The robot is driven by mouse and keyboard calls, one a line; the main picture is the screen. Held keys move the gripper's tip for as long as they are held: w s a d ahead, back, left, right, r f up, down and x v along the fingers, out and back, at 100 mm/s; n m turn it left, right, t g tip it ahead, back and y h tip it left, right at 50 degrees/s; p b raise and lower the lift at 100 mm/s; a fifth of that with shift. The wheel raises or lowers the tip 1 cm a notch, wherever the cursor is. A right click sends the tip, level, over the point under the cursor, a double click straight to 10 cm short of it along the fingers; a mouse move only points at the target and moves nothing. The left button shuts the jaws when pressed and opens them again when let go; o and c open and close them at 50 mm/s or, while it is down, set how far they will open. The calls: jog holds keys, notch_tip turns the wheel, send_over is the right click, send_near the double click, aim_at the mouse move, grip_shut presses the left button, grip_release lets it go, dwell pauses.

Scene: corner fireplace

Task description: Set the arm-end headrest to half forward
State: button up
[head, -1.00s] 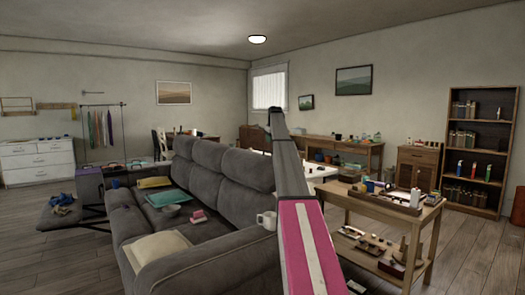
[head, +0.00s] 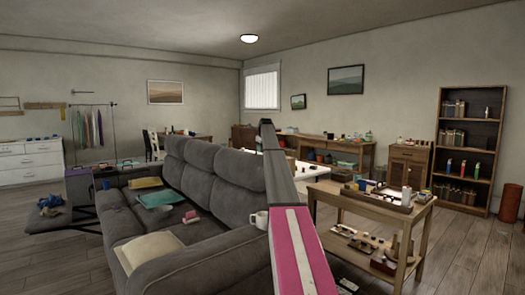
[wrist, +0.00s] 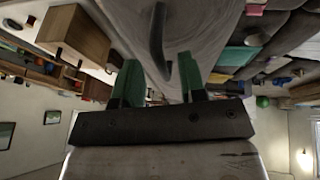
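The grey sofa (head: 170,262) stands left of centre in the head view, its padded backrest running away from me. The near headrest (head: 237,171), the middle headrest (head: 201,156) and the far headrest (head: 176,146) look upright; their exact angles are hard to tell. My gripper (head: 266,124) is at the far tip of my raised arm, beyond and above the near sofa end in the picture. In the wrist view my gripper (wrist: 158,80) has its two green fingers apart with a gap between them and nothing held. A dark bar shows beyond them.
A white mug (head: 259,220) stands by the sofa's near end. A wooden table (head: 420,212) with small items stands at right, before a bookshelf (head: 439,150). Floor is open at far right.

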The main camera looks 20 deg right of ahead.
jog(key=shift+f, duration=0.1)
grip_shut()
jog(key=s+a, duration=0.1)
jog(key=a, duration=0.2)
jog(key=s+a+h, duration=0.1)
jog(key=a, duration=0.1)
jog(key=s+a+t+h, duration=0.1)
jog(key=a, duration=0.2)
jog(key=shift+s+a+n, duration=0.15)
jog(key=shift+a+n, duration=0.15)
jog(key=shift+a, duration=0.3)
grip_release()
jog(key=shift+r, duration=0.2)
jog(key=v, duration=1)
jog(key=shift+s+a+r, duration=0.15)
jog(key=shift+a, duration=0.15)
